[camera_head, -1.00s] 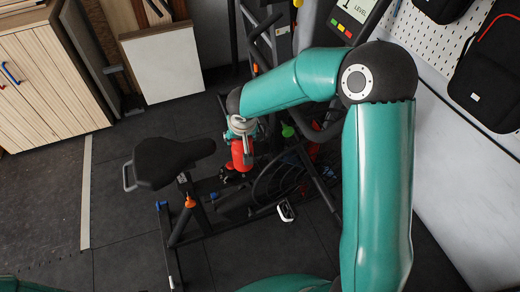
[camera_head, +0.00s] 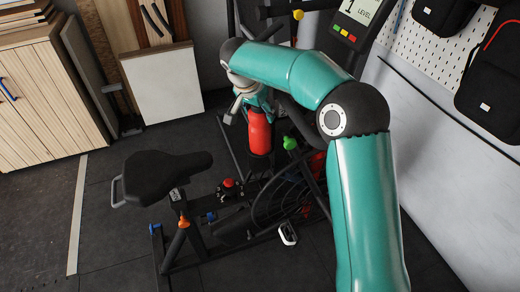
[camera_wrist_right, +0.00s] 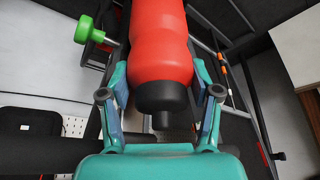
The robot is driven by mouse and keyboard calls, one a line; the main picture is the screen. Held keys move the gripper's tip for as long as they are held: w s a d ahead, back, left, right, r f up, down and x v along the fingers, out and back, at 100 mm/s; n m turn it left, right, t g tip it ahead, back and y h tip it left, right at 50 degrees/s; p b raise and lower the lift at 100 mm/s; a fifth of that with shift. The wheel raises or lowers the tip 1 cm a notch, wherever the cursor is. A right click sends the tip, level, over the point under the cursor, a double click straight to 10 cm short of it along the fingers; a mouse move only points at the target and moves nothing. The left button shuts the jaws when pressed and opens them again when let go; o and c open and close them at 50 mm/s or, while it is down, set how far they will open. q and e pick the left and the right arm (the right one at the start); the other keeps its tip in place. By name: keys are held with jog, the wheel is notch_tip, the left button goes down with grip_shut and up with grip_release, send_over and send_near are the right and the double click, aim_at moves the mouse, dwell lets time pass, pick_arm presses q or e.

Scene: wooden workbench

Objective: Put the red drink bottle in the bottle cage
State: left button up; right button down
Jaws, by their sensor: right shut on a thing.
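The red drink bottle (camera_head: 259,132) is held roughly upright above the exercise bike's frame. My right gripper (camera_head: 249,103) is shut on its upper end. In the right wrist view, the bottle (camera_wrist_right: 162,45) runs away from the palm, its black end (camera_wrist_right: 162,95) between the two fingers of my right gripper (camera_wrist_right: 160,92). A dark shape directly below the bottle in the head view may be the bottle cage, but I cannot make it out clearly or tell whether the bottle touches it. My left gripper is not in view.
The bike's black saddle (camera_head: 165,172) stands left of the bottle, with a red knob (camera_head: 229,183) on the frame between. A green knob (camera_head: 290,142) is close on the bottle's right. A console (camera_head: 357,18) stands at the upper right. Floor is open at left.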

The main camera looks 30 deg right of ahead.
aim_at(259, 133)
notch_tip(259, 133, down, 8)
jog(key=shift+f, duration=0.1)
jog(key=shift+c, duration=1.2)
grip_release()
